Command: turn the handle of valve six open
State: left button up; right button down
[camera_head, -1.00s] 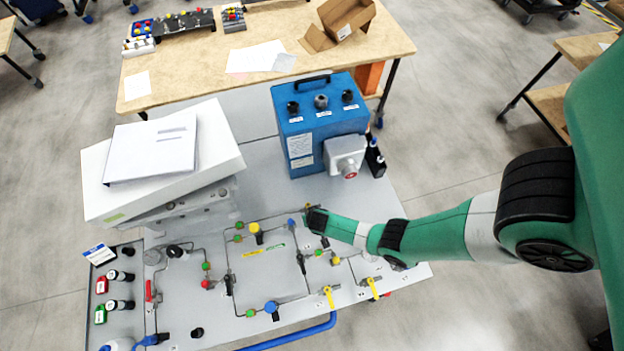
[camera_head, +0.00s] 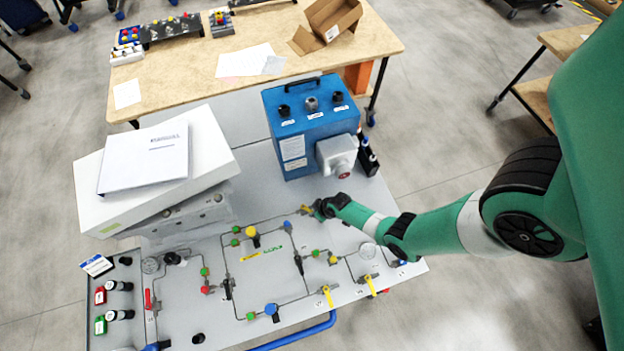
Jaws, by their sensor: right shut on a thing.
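My right gripper (camera_head: 318,209) reaches in from the right over the back part of the grey valve panel (camera_head: 266,270). It is shut on a small yellow valve handle (camera_head: 305,209) at the panel's back edge, just in front of the blue box. The gripper hides part of this handle and its fitting, and its number is too small to read. Two other yellow handles, one (camera_head: 327,292) and another (camera_head: 369,283), stand at the front edge of the panel, apart from the gripper. My left gripper is not in view.
A blue box (camera_head: 306,127) with a grey side housing (camera_head: 337,154) stands behind the gripper. A white box (camera_head: 215,143) with a binder on it is at the left. Black valve handles (camera_head: 299,265) and coloured knobs stick up from the panel. A wooden table (camera_head: 200,72) is behind.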

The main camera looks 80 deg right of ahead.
jog(key=d+n+y+b, duration=0.1)
jog(key=n, duration=0.1)
jog(key=d+n+b, duration=0.1)
jog(key=n, duration=0.1)
jog(key=shift+s+d+f+n+y, duration=0.2)
jog(key=shift+n+y, duration=0.1)
jog(key=shift+y, duration=0.1)
jog(key=shift+d+r+n+y, duration=0.15)
jog(key=shift+d+n+y, duration=0.25)
jog(key=shift+n, duration=0.5)
jog(key=shift+w+d+n+y, duration=0.15)
jog(key=shift+d+n+y, duration=0.15)
jog(key=shift+n, duration=0.5)
jog(key=shift+w+d+n+y, duration=0.1)
jog(key=shift+d+n+y, duration=0.2)
jog(key=shift+n, duration=0.5)
jog(key=c, duration=0.8)
grip_release()
jog(key=shift+r, duration=0.1)
